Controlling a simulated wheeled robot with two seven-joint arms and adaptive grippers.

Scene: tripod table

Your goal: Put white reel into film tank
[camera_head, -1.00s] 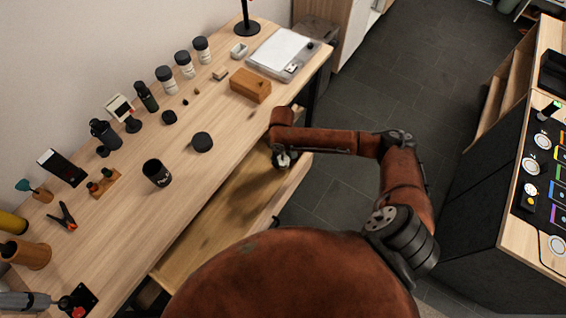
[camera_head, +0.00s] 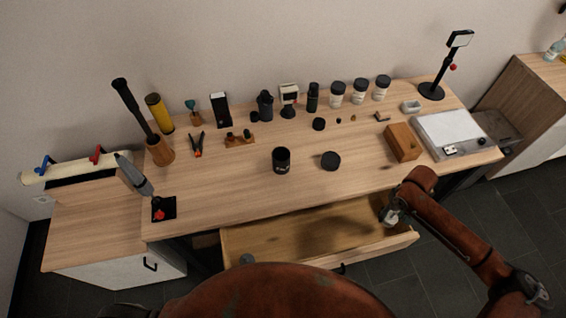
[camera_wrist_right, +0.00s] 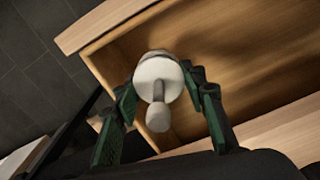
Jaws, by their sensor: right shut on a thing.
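The white reel (camera_wrist_right: 157,72) shows in the right wrist view as a round pale disc with a stem pointing toward the camera. My right gripper (camera_wrist_right: 168,88) is shut on it, with green and black fingers on either side. In the head view this gripper (camera_head: 391,214) is at the right end of the open drawer, and the reel is hard to make out there. The film tank (camera_head: 282,161) is an open black cylinder standing upright on the table, up and left of the gripper. A round black lid (camera_head: 330,161) lies to its right. My left gripper is not in view.
The drawer (camera_head: 290,236) is pulled out below the tabletop edge. A wooden box (camera_head: 402,143) and a light panel (camera_head: 449,134) stand at the right. Several bottles and jars (camera_head: 336,95) line the back. The tabletop in front of the tank is clear.

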